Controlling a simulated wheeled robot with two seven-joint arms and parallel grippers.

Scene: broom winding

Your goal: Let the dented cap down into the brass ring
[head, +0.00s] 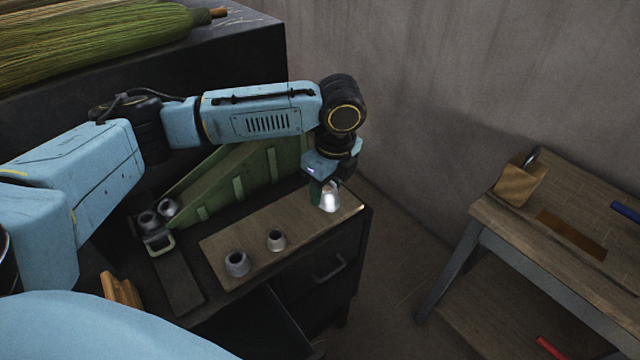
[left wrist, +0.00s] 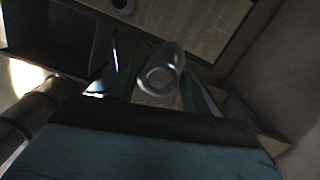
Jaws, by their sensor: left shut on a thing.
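My left gripper (head: 325,188) is shut on a shiny silver metal cap (head: 329,200), at the right end of the wooden board (head: 215,246). The cap, narrower at the top, hangs below the fingers; I cannot tell whether it touches the board. In the left wrist view the cap (left wrist: 163,72) shows its round opening between the green fingers (left wrist: 160,92). I cannot make out a dent. No brass ring can be made out in either view. My right gripper is not in view.
Two grey metal caps, one larger (head: 237,264) and one smaller (head: 276,241), stand on the board. More caps (head: 150,222) sit left of it. A green slatted rack (head: 240,178) stands behind. An open drawer (head: 268,325) is below. A wooden bench (head: 570,225) stands at right.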

